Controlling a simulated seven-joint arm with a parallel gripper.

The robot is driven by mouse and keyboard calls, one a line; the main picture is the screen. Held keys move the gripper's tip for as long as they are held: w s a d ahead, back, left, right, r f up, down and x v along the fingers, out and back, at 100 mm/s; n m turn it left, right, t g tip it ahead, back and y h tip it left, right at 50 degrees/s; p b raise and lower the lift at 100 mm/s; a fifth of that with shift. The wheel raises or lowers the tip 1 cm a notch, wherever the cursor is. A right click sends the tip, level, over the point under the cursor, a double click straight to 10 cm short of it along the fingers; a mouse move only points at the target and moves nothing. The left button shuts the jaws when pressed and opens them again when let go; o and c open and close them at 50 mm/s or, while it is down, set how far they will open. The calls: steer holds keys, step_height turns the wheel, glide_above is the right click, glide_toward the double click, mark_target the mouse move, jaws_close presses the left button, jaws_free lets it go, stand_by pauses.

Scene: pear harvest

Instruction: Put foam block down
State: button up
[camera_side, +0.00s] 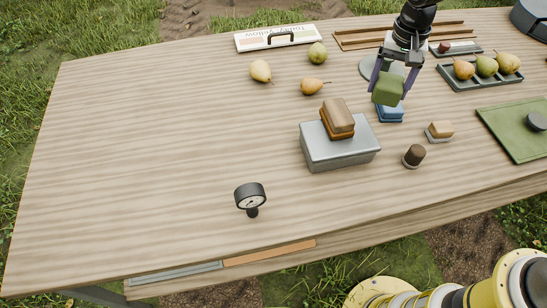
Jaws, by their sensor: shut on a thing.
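My gripper (387,93) is at the upper right, pointing down, with its two purple-grey fingers on either side of a green foam block (389,87). It is shut on the block. The block is slightly tilted in the picture and overlaps the top of a blue block-like thing (390,115) on the table. I cannot tell from this one view whether the two touch. A tan and brown block stack (338,117) lies on a grey box (340,152) to the left.
Loose pears (260,71) lie left of my gripper. A dark tray (462,83) of pears stands right. A green mat (512,138), a brown cylinder (415,153) and a small tan block (440,129) are nearby. A dial gauge (250,197) stands in front. The table's left is clear.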

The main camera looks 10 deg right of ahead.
steer(key=s+a+n, duration=0.1)
steer(key=a, duration=0.3)
steer(key=s+a+n, duration=0.1)
steer(key=a, duration=0.3)
steer(key=s+a+n, duration=0.1)
steer(key=s+a, duration=0.1)
steer(key=a, duration=0.3)
steer(key=shift+f, duration=0.15)
steer(key=s+a+n, duration=0.3)
steer(key=s+a, duration=0.4)
steer(key=a, duration=0.3)
glide_above(250, 161)
steer(key=f, duration=0.9)
steer(key=shift+s+d+f, duration=0.1)
steer(key=shift+s+d, duration=0.3)
steer(key=shift+w+a+f, duration=0.4)
steer(key=shift+w+f, duration=0.05)
steer(key=shift+f, duration=1.75)
steer(key=shift+f, duration=0.15)
steer(key=o, duration=1.2)
steer(key=shift+o, duration=0.2)
